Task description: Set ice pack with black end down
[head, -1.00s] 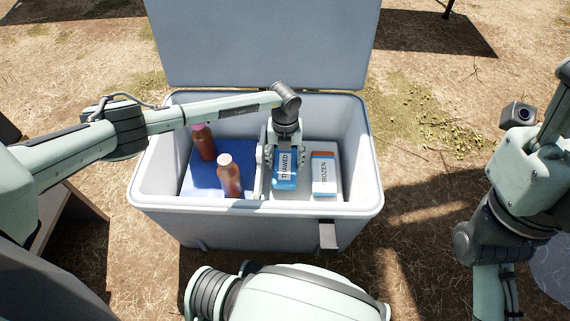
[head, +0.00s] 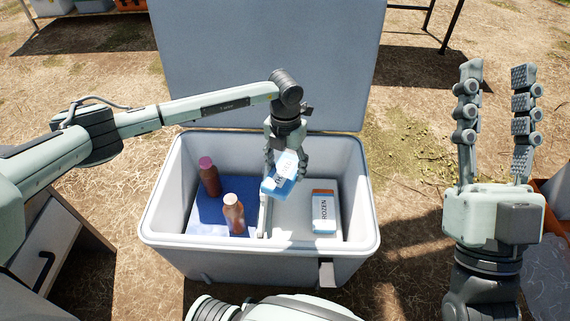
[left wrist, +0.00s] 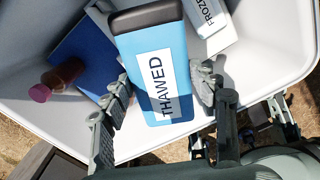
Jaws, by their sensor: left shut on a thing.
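The ice pack with the black end (left wrist: 152,62) is blue with a white label reading THAWED. My left gripper (head: 284,162) is shut on it and holds it tilted above the cooler, over the divider. In the left wrist view the black end points away from the gripper, toward the top of the picture, and the left fingers (left wrist: 160,88) sit along its sides. The pack also shows in the head view (head: 279,187), where the gripper partly hides it. My right gripper (head: 495,125) is raised at the right with its fingers apart and nothing between them.
The open cooler (head: 160,238) has its lid (head: 270,60) up at the back. A white pack with an orange end (head: 325,211), labelled FROZEN, lies in the right compartment. Two reddish bottles (head: 209,177) (head: 233,213) stand on a blue pad (head: 205,215) at left.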

